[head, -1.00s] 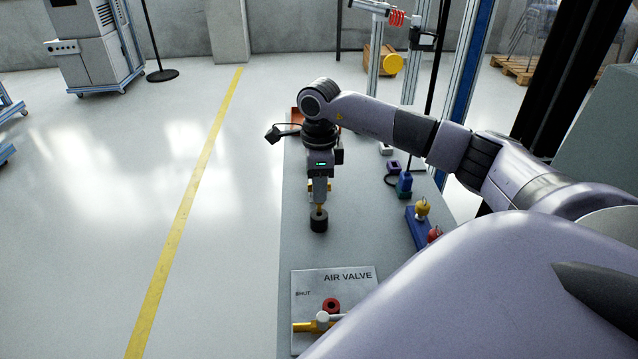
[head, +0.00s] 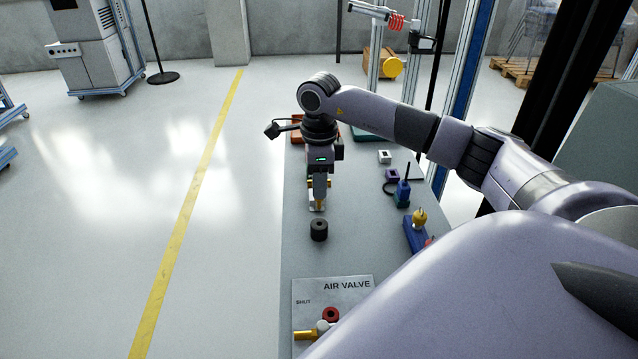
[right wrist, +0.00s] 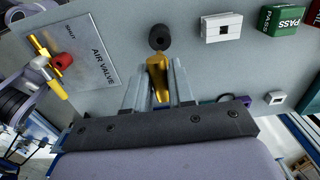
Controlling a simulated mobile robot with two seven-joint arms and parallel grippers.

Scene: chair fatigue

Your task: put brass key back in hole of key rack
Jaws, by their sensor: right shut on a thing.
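My right gripper (head: 318,200) points down over the bench and is shut on the brass key. The brass key (right wrist: 157,78) shows between its fingers in the right wrist view, tip outward. The tip lines up in that view with a black cylinder (right wrist: 160,38) with a dark hole. In the head view this cylinder (head: 319,230) stands just below and in front of the gripper, with a gap between. A blue block (head: 414,236) with a yellow knob (head: 419,218) stands to the right. I cannot tell which thing is the key rack. My left gripper is out of view.
The AIR VALVE plate (head: 340,290) lies nearer me. A white block with a dark square hole (right wrist: 221,28) is near the cylinder. A purple block (head: 392,175), a blue-green bottle-like thing (head: 402,195) and another white block (head: 384,157) stand to the right.

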